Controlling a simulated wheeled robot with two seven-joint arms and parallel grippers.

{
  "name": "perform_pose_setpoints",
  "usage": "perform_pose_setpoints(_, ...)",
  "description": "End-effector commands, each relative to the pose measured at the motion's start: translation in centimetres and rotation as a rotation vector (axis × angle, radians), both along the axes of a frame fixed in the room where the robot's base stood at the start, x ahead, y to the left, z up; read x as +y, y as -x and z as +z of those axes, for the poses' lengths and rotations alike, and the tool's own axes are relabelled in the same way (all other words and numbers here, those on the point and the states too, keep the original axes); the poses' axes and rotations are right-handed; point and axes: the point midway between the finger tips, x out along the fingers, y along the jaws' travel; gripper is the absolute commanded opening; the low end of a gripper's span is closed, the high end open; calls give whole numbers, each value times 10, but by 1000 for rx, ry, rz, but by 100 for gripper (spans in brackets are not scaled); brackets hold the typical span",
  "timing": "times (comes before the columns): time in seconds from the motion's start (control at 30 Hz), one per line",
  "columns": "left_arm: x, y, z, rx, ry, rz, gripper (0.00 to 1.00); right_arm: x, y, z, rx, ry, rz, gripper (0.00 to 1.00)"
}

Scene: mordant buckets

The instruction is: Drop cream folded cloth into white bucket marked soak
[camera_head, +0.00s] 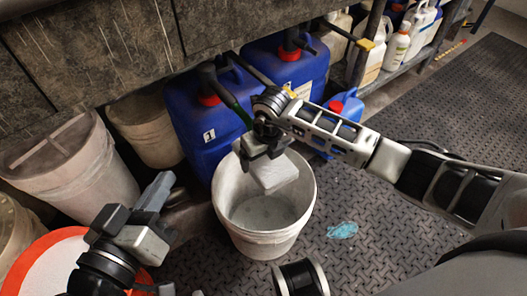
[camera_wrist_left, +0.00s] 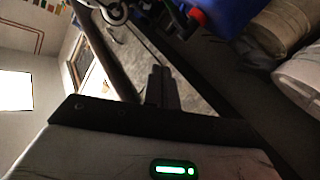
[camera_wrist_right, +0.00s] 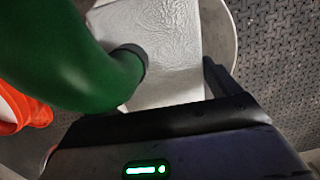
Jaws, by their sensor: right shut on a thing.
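The cream folded cloth (camera_head: 277,173) is a pale, flat block held in my right gripper (camera_head: 262,146), tilted above the mouth of the white bucket (camera_head: 265,240). In the right wrist view the cloth (camera_wrist_right: 165,85) fills the middle, with the bucket rim (camera_wrist_right: 228,40) behind it. The bucket stands upright on the floor; no marking on it is readable. My left gripper (camera_head: 158,190) is empty, left of the bucket and apart from it. Its fingers (camera_wrist_left: 162,88) look close together in the left wrist view.
Blue jugs (camera_head: 200,135) with red caps stand just behind the bucket. A dark green tube (camera_head: 234,106) runs close to my right gripper. Pale buckets (camera_head: 75,165) and an orange-rimmed round lid (camera_head: 35,265) are at left. The patterned floor mat (camera_head: 400,245) at right is mostly clear.

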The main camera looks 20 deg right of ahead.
Motion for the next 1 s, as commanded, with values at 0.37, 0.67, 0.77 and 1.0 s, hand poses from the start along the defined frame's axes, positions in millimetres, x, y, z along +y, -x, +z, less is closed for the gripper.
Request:
perform_pose_setpoints(0.37,-2,-5,12,-78,88,-8,0,0,-1,-27,-2,-1,0,66)
perform_pose_setpoints(0.67,-2,-5,14,-80,90,-7,0,0,-1,-26,-2,-1,0,100)
perform_pose_setpoints(0.77,-2,-5,14,-81,89,-7,0,0,-1,-26,-2,-1,0,100)
perform_pose_setpoints(1.0,-3,-4,19,-71,86,-11,0,0,-1,-16,-2,1,1,100)
